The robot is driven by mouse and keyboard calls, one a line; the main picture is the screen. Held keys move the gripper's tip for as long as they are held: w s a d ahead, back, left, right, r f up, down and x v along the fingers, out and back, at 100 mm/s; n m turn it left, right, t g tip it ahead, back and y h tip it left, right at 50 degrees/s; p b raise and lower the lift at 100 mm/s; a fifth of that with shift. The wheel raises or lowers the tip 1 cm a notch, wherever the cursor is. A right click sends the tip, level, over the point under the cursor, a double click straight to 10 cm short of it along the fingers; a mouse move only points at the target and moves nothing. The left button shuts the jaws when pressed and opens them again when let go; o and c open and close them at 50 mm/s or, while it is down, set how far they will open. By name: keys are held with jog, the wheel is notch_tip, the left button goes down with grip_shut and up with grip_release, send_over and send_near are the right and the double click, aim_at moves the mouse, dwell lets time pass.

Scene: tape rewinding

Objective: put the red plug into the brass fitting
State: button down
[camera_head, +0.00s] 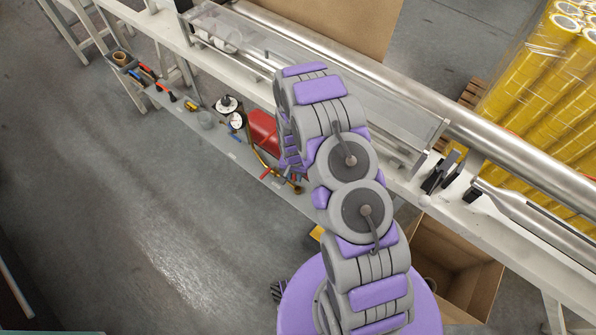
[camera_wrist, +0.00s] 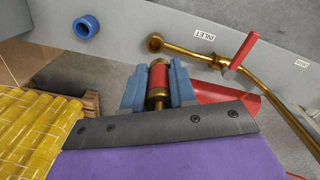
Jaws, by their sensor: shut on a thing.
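In the wrist view my gripper (camera_wrist: 158,84) has its two blue-grey fingers shut on the red plug (camera_wrist: 159,76), a red cylinder with brass-coloured ends. The brass fitting (camera_wrist: 155,42) is the round open end of a brass pipe on a grey panel. It appears just above the plug in the picture, with a visible gap; the depth between them is hard to tell.
A red-handled valve (camera_wrist: 243,50) sits on the brass pipe, close to the right of the fitting. A blue ring (camera_wrist: 86,27) is on the panel at left. A red tank (camera_head: 262,130) stands beside my arm. Yellow rolls (camera_head: 545,90) are stacked at the right.

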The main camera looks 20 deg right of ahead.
jog(key=shift+a+f, duration=0.1)
jog(key=shift+f, duration=0.25)
jog(key=shift+s+f, duration=0.1)
jog(key=shift+f, duration=0.25)
jog(key=d+f+b, duration=0.1)
jog(key=d+f, duration=0.1)
jog(key=shift+d+f, duration=0.25)
jog(key=shift+f, duration=0.1)
jog(key=shift+a+f, duration=0.85)
jog(key=shift+a, duration=0.15)
jog(key=shift+d, duration=0.8)
jog(key=shift+a, duration=0.9)
jog(key=shift+d, duration=0.35)
